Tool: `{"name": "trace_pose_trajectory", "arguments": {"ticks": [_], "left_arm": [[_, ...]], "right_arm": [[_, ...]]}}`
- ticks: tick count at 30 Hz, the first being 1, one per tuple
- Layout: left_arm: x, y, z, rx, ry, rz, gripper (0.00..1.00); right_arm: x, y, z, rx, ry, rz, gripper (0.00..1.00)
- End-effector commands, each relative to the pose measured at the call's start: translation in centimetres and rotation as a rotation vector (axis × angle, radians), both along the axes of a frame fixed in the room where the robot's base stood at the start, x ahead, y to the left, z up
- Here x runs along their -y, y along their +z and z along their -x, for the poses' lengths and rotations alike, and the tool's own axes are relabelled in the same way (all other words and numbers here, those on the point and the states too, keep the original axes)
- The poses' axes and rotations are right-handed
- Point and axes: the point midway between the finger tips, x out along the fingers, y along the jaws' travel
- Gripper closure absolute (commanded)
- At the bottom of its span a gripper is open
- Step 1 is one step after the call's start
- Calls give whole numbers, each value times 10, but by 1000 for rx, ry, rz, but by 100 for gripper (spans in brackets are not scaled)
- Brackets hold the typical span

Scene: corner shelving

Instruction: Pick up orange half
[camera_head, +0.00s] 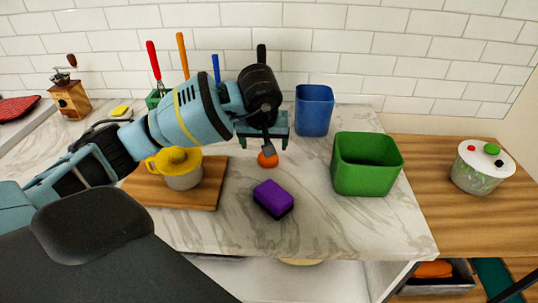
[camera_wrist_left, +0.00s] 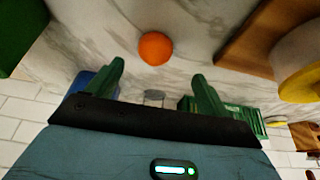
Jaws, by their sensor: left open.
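The orange half (camera_head: 267,160) rests on the marble counter, to the right of the wooden board. In the left wrist view the orange half (camera_wrist_left: 156,48) lies just beyond my fingertips, roughly centred between them. My left gripper (camera_head: 265,142) reaches in from the left and hangs just above and behind the orange half, partly covering it. In the left wrist view my left gripper (camera_wrist_left: 159,70) has its two green fingers wide apart with nothing between them. My right gripper is in neither view.
A purple sponge (camera_head: 273,199) lies in front of the orange half. A green bin (camera_head: 367,180) and a blue bin (camera_head: 314,112) stand to the right. A yellow-lidded cup (camera_head: 182,172) stands on the wooden board (camera_head: 208,195). A white-lidded pot (camera_head: 480,168) is farther right.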

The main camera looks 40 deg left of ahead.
Motion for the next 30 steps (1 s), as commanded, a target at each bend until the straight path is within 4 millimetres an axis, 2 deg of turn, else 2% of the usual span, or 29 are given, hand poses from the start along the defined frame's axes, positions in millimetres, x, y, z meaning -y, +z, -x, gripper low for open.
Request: {"name": "trace_pose_trajectory", "arguments": {"ticks": [3, 11, 18, 21, 30], "left_arm": [[-2, -13, -4, -4, -1, 1, 20], [-2, -23, -7, -2, -2, 2, 20], [-3, -54, -18, -3, -1, 3, 20], [-5, -62, -21, -1, -1, 0, 20], [-6, -65, -23, 0, -2, 0, 21]], "right_arm": [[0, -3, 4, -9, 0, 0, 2], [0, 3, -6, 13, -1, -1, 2], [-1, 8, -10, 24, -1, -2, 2], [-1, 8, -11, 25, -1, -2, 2], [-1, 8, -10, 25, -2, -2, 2]]}}
